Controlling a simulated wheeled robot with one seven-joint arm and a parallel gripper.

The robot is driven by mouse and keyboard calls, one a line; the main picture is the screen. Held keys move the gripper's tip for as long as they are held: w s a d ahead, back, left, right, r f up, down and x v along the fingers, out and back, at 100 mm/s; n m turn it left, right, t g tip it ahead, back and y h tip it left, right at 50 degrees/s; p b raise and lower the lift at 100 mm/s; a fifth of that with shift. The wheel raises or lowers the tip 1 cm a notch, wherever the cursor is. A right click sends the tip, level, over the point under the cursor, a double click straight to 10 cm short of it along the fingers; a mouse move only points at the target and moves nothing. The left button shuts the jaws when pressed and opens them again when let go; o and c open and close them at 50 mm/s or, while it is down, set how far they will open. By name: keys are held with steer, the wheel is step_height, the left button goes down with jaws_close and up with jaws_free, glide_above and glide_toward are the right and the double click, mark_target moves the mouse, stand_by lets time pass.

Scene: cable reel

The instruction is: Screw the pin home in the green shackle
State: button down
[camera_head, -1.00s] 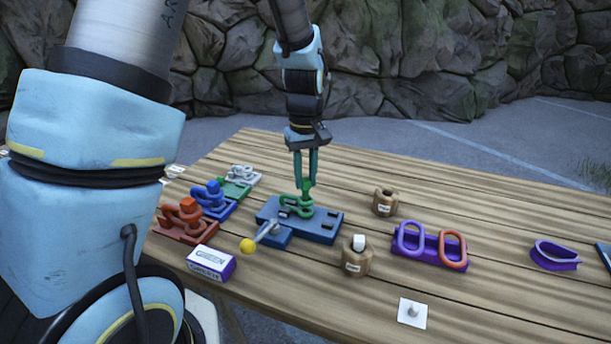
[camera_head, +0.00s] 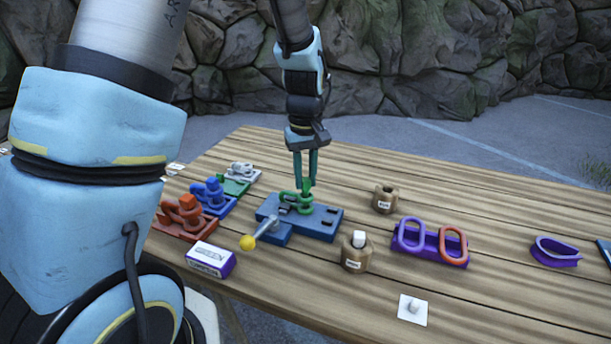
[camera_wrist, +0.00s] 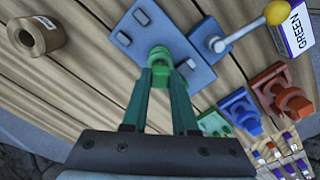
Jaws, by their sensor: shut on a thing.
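The green shackle (camera_head: 288,203) lies in the blue fixture (camera_head: 322,226) on the wooden table. The green pin (camera_head: 306,187) stands upright at the shackle, and my gripper (camera_head: 306,182) points straight down with its fingers shut on the pin's head. In the wrist view the gripper (camera_wrist: 163,72) holds the green pin head (camera_wrist: 159,53) over the blue fixture (camera_wrist: 170,35). The fingers hide part of the shackle and the pin's lower end, so I cannot tell how deep the thread sits. A lever with a yellow knob (camera_head: 247,242) sticks out from the fixture's front left.
Orange (camera_head: 185,220), blue (camera_head: 212,198) and grey (camera_head: 243,171) shackles stand on holders to the left. A box marked GREEN (camera_head: 211,260) is in front. Brown spools (camera_head: 357,252) and a purple holder with links (camera_head: 428,242) stand right.

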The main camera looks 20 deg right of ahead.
steer(key=shift+f, duration=0.45)
stand_by(0.4)
steer(key=c, duration=1.3)
jaws_free()
jaws_close()
